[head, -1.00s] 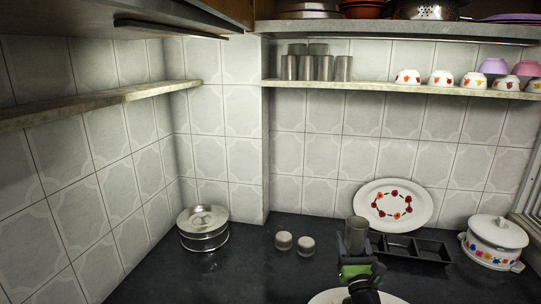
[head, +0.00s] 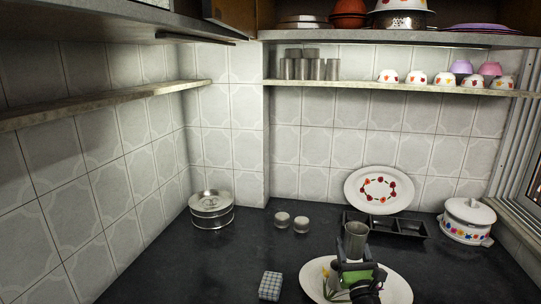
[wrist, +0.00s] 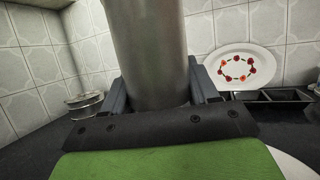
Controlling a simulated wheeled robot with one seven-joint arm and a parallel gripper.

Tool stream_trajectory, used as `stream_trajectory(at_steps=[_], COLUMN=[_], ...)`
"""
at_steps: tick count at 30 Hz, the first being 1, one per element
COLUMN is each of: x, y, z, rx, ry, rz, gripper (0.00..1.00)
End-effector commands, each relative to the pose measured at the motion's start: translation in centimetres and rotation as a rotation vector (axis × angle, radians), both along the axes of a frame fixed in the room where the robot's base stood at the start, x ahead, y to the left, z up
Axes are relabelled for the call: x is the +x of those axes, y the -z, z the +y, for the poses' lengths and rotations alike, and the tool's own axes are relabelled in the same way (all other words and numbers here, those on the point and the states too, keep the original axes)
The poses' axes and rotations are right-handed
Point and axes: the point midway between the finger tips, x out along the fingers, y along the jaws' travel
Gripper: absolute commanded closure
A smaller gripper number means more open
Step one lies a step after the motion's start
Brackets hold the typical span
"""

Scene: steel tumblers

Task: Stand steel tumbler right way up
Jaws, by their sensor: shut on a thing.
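A steel tumbler (head: 355,243) is held in my gripper (head: 354,264), over or near the oval white plate at the front of the counter. The tumbler looks nearly upright, with its wider end and a round rim at the top. In the wrist view the tumbler (wrist: 150,50) rises between the two fingers of my gripper (wrist: 160,97), which are shut on its lower part. Its top is cut off there. Its lower end is hidden by my gripper, so I cannot tell whether it touches anything.
The oval plate (head: 398,289) lies under my gripper. A black divided tray (head: 411,229) and an upright flowered plate (head: 379,190) are behind. A white pot (head: 466,222) stands right. Two small jars (head: 291,222), a steel container (head: 211,211) and a checkered block (head: 270,286) are left. Several tumblers (head: 303,69) stand shelved.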

Motion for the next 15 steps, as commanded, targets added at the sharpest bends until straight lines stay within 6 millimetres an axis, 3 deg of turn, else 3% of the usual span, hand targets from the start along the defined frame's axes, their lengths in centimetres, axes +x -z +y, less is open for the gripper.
stream_trajectory(at_steps=[8,15], x=[-1.3,-4.3], y=[3.1,6.6], z=[0.3,1.4], rx=[0.005,0.008], ry=[-0.111,-0.293], rz=[0.004,0.005], gripper=[0.87,0.87])
